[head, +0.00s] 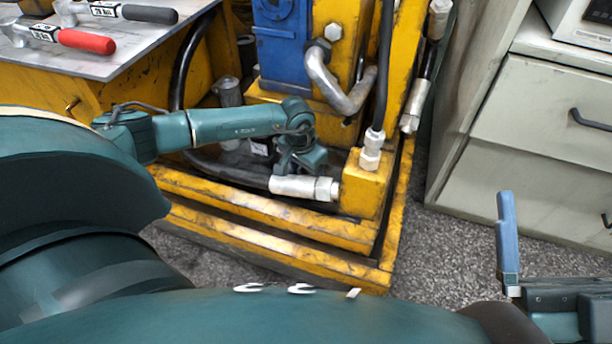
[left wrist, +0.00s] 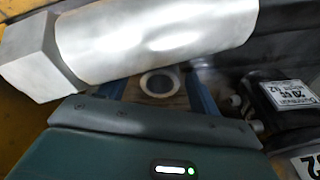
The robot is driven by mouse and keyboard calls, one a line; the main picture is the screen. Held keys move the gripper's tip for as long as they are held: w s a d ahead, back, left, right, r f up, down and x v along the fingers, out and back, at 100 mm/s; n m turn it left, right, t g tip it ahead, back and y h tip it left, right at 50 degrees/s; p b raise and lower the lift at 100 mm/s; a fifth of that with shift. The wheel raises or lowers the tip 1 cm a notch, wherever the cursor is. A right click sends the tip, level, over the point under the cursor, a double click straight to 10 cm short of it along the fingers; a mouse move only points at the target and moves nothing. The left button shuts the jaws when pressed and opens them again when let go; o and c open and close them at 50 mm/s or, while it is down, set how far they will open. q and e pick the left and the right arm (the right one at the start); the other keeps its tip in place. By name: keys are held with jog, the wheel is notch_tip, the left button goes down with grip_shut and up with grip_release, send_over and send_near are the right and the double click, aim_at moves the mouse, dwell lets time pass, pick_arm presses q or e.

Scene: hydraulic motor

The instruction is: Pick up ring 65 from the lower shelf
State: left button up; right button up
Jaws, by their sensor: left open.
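A small light metal ring (left wrist: 160,82) with a dark centre lies on a brownish surface in the left wrist view. It shows between the blue fingers of my open left gripper (left wrist: 157,89); I cannot tell whether they touch it. In the head view my left gripper (head: 301,167) points down into the low part of the yellow frame, and the ring is hidden there. My right gripper (head: 507,240) is at the lower right, with one blue finger visible at its outer end and clear space beside it.
A thick silver hose fitting (head: 305,188) lies close to the left gripper; it fills the top of the left wrist view (left wrist: 155,40). A dark labelled block (left wrist: 285,105) is right of the fingers. The yellow frame (head: 270,232) surrounds this spot. A cabinet (head: 540,160) stands right.

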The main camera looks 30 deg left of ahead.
pick_arm(q)
jog(key=shift+c, duration=0.2)
jog(key=c, duration=1.1)
jog(key=shift+r, duration=0.15)
